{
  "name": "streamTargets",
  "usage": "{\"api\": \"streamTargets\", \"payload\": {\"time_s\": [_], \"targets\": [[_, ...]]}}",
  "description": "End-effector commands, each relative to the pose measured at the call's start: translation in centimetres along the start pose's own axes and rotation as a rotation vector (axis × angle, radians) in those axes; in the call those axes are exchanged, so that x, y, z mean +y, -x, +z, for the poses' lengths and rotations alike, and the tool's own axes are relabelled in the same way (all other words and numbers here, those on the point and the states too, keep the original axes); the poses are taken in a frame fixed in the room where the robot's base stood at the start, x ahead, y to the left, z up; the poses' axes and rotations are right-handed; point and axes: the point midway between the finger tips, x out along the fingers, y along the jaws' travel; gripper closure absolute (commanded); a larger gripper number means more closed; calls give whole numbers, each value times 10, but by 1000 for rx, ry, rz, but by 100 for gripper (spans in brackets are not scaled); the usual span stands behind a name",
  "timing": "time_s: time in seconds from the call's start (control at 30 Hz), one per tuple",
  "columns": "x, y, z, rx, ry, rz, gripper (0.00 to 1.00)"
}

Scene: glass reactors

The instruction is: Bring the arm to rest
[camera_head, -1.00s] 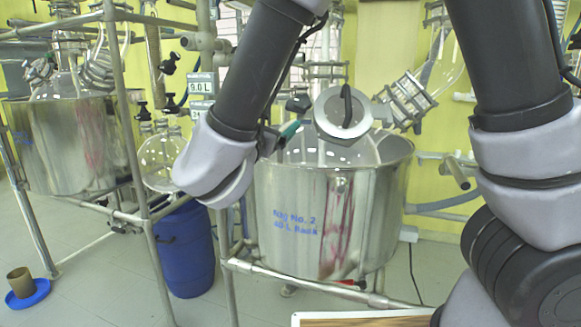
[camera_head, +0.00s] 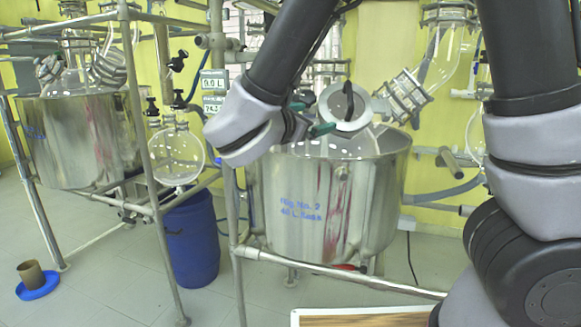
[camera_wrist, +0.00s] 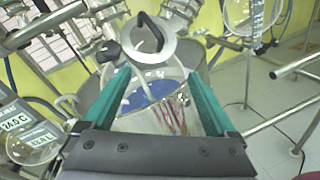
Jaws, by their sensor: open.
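My gripper (camera_head: 318,130) is in the head view at the end of my arm, which reaches down from the upper right. Its green fingers are in front of the rim of the steel reactor vessel marked No. 2 (camera_head: 300,215). In the wrist view my gripper (camera_wrist: 158,75) has its two green fingers spread apart with nothing held between them. Beyond them are the vessel and a round grey lid with a black handle (camera_wrist: 148,42). The head view also shows this lid (camera_head: 345,105). I cannot tell whether the fingers touch anything.
Metal frame pipes (camera_head: 340,276) run in front of the vessel. Digital readouts (camera_head: 213,82) stand left of my forearm. A round glass flask (camera_head: 178,160), a second vessel (camera_head: 75,150) and a blue barrel (camera_head: 190,245) are at left. A brown cup (camera_head: 30,272) stands on a blue dish.

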Motion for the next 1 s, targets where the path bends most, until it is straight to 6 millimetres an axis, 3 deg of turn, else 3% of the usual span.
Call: {"api": "streamTargets", "payload": {"time_s": [0.17,0.37,0.5,0.6,0.77,1.0], "targets": [[-45,-37,18,58,-111,-219,8],[-120,-67,40,154,-355,-568,8],[-179,-66,51,231,-668,-884,8],[-205,-56,56,274,-933,-1082,8],[-218,-36,67,312,-1417,-1335,8],[-197,-26,100,324,-2146,-1502,8]]}}
